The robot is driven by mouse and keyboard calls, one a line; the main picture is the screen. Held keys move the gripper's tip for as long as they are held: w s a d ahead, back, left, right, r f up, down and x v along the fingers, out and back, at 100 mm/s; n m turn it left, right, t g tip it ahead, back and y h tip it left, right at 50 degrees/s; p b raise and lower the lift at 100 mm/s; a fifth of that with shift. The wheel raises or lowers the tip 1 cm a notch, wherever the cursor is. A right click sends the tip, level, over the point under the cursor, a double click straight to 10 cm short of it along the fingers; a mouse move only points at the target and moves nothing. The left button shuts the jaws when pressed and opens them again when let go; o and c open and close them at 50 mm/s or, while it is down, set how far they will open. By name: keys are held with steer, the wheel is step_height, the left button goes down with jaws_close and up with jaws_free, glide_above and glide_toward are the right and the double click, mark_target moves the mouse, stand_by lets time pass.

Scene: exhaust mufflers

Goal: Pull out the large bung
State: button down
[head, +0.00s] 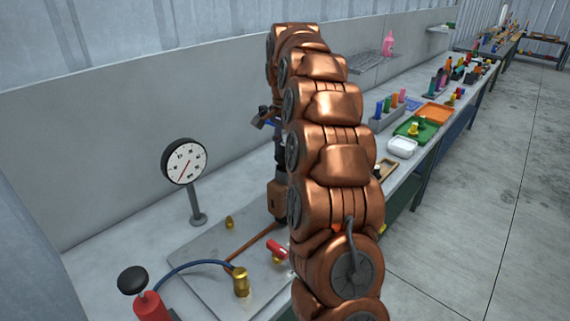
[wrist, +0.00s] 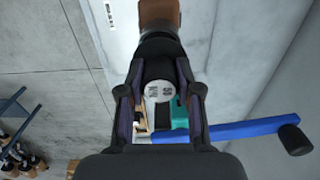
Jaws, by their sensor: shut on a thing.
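In the wrist view my gripper (wrist: 160,98) has its two dark fingers closed on either side of a dark round piece with a pale, marked end face. I take this piece to be the large bung (wrist: 159,90). Whether it is still seated in anything cannot be seen. A brown block (wrist: 158,13) is just beyond the fingers, and it also shows in the head view (head: 277,196). In the head view my copper-coloured arm hides most of the gripper and the bung.
A blue bar (wrist: 240,129) with a black knob and a teal part lie close by the fingers. The bench holds a dial gauge (head: 184,161), a metal plate (head: 212,263) with brass fittings, a red pump (head: 151,307), and trays farther right. Open floor lies right of the bench.

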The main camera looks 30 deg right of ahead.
steer(key=shift+r+p, duration=0.35)
steer(key=shift+r, duration=0.95)
